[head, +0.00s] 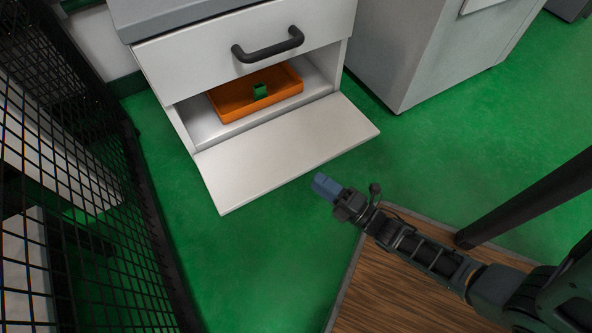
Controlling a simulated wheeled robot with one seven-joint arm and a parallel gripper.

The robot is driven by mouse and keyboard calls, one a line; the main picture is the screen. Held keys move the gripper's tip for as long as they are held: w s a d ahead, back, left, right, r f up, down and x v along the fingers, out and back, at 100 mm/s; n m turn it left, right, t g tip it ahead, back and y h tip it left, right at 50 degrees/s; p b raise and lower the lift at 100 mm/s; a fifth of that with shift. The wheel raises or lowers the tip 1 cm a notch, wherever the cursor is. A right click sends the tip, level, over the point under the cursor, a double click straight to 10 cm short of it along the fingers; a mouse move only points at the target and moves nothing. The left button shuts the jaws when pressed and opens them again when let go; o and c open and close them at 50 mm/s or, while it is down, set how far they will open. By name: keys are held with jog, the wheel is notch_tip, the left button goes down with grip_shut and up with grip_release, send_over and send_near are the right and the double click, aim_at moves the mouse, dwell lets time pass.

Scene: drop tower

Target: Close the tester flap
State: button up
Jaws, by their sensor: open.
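The tester flap (288,152) is a pale grey panel, folded down and open at the front of the white cabinet's low compartment. It slopes outward just above the green floor. My gripper (325,187) has blue fingertips and is open, with nothing seen in it. In the picture it is just below and right of the flap's front edge, apart from it. The fingertips overlap from this angle, so the gap between them is hard to see.
An orange tray (228,113) holding a green block (260,91) sits inside the compartment. Above is a cabinet front with a black handle (267,46). A black mesh fence (85,200) stands at left, a grey cabinet (420,50) at right. Green floor (275,245) is clear before the flap.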

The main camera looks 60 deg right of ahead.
aim_at(301, 170)
jog(key=x, duration=0.7)
jog(key=shift+b, duration=0.35)
grip_shut()
